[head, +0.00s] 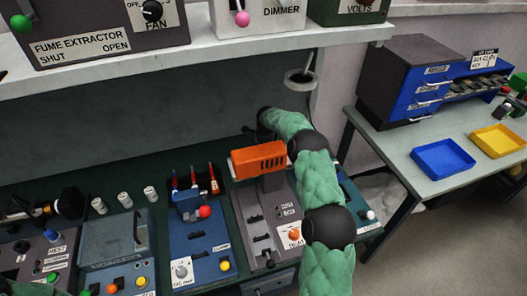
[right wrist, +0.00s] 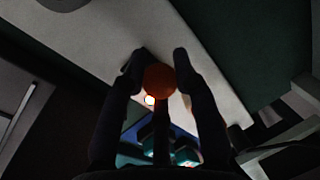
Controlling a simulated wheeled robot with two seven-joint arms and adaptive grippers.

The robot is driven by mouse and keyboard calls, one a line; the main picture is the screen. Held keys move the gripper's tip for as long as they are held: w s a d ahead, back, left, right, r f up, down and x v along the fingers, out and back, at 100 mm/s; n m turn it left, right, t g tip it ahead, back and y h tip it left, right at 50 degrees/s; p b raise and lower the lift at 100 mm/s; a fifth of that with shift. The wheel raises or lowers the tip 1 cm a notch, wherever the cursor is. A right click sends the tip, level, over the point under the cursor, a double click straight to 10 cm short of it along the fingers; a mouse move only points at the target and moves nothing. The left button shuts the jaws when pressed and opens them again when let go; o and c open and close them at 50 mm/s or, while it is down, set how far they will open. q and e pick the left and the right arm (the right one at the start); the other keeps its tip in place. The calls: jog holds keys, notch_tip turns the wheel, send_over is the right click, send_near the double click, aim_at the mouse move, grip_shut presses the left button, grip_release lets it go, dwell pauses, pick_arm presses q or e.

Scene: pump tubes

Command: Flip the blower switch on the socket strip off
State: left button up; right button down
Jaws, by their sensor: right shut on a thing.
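My right gripper (right wrist: 160,62) is shut on a round orange knob (right wrist: 159,79), which shows between its two dark fingers in the right wrist view. A small light (right wrist: 149,100) glows just beside the knob. In the head view my right arm in its green sleeve reaches over the bench to the back wall below the shelf. Its dark wrist end is there, and what its fingers hold is hidden. I cannot make out the socket strip or a labelled blower switch in either view. My left gripper is not in view.
An orange slotted box (head: 259,160) stands on a grey unit just left of my right arm. A blue unit (head: 199,245) with a red knob is farther left. The shelf (head: 190,58) overhangs the back. A side table holds a blue tray (head: 442,160) and a yellow tray (head: 497,141).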

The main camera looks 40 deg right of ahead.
jog(key=shift+s+a+f+t+b, duration=0.2)
jog(key=shift+s+f+t+b, duration=0.15)
jog(key=shift+s+t+b, duration=0.2)
jog(key=c, duration=0.8)
grip_release()
jog(key=shift+d+r, duration=0.1)
jog(key=shift+w+r, duration=0.1)
jog(key=shift+r, duration=0.45)
jog(key=v, duration=1.1)
jog(key=shift+a, duration=0.2)
